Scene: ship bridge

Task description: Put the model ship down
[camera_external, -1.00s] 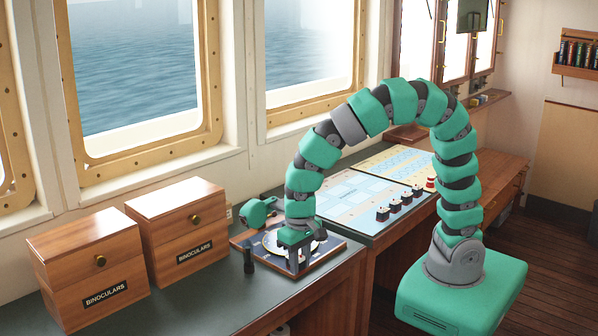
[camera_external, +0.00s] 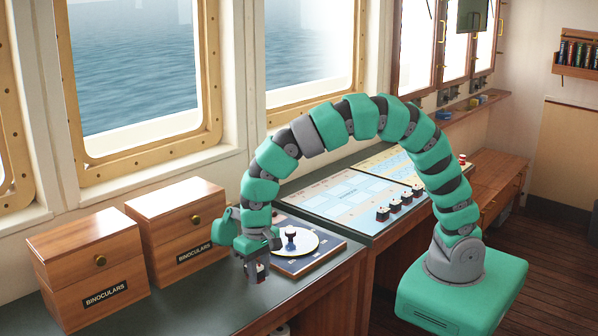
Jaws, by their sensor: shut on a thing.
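My gripper (camera_external: 258,279) points down over the dark green counter at the left of the round disc, near the binoculars boxes. Its fingers are shut on a small dark thing with a reddish part (camera_external: 262,268), probably the model ship. The fingers hide most of it, and I cannot tell whether it touches the counter. A small black-and-white piece (camera_external: 291,234) stands on the pale, yellow-rimmed disc (camera_external: 305,250) of a blue board, to the right of my gripper.
Two wooden binoculars boxes (camera_external: 95,262) (camera_external: 181,226) stand at the left. The counter (camera_external: 205,300) is bare in front of the boxes. Its front edge (camera_external: 310,288) is close by.

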